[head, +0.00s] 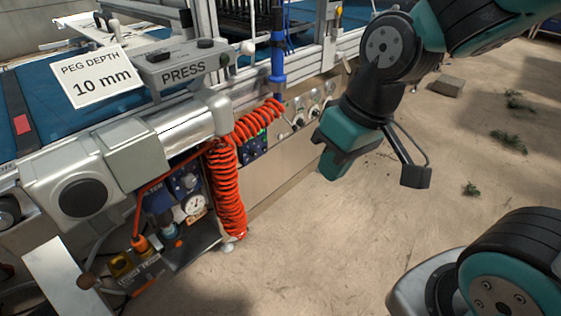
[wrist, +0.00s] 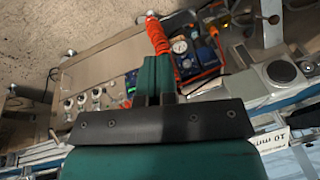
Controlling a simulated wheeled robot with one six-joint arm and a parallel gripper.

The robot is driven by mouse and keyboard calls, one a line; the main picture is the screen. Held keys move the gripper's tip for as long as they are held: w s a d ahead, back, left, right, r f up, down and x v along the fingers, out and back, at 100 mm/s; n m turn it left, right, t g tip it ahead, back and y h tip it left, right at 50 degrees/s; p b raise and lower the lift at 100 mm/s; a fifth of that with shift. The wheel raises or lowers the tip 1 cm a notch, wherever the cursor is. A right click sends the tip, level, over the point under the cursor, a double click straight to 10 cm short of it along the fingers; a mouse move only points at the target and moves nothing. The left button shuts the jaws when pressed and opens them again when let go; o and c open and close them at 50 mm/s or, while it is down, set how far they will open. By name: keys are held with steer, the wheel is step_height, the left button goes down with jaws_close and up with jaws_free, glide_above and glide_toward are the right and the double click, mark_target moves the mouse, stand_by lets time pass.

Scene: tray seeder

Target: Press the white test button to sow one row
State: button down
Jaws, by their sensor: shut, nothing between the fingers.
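My gripper (head: 334,166) hangs in the air to the right of the seeder's side panel (head: 290,155), over the floor in the picture. In the wrist view its teal fingers (wrist: 156,74) are together with nothing between them. The side panel also shows in the wrist view (wrist: 112,57), with a row of round pale dials or knobs (wrist: 82,99) and a small green light (wrist: 131,90). I cannot pick out a white test button for certain; the small controls are too small to tell apart. My gripper appears apart from the panel.
A coiled orange hose (head: 228,190) hangs beside the panel. A blue unit with a gauge (head: 194,205) sits left of it. A grey box marked PRESS (head: 182,62) and a sign reading PEG DEPTH 10 mm (head: 98,76) stand above. The floor (head: 330,240) is mostly clear.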

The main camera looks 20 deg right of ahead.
steer(key=w+d+f+m+t+h+b, duration=0.15)
steer(key=w+f+b, duration=0.25)
steer(key=f+b, duration=0.5)
steer(key=w+d+f+m+t+b, duration=0.1)
steer(key=w+d+f+m+b, duration=0.2)
steer(key=f+b, duration=0.6)
steer(key=w+d+f+t+b, duration=0.15)
steer(key=w+f+b, duration=0.35)
steer(key=f, duration=0.8)
steer(key=w+d+m+t+y+b, duration=0.15)
steer(key=w+m+t, duration=0.65)
steer(key=w, duration=1.4)
steer(key=w+d+f+m+t+h, duration=0.4)
steer(key=w+d+m+t+h, duration=0.3)
steer(key=d+m, duration=0.4)
steer(key=m+t+h, duration=0.1)
steer(key=m, duration=0.3)
steer(key=shift+h, duration=0.4)
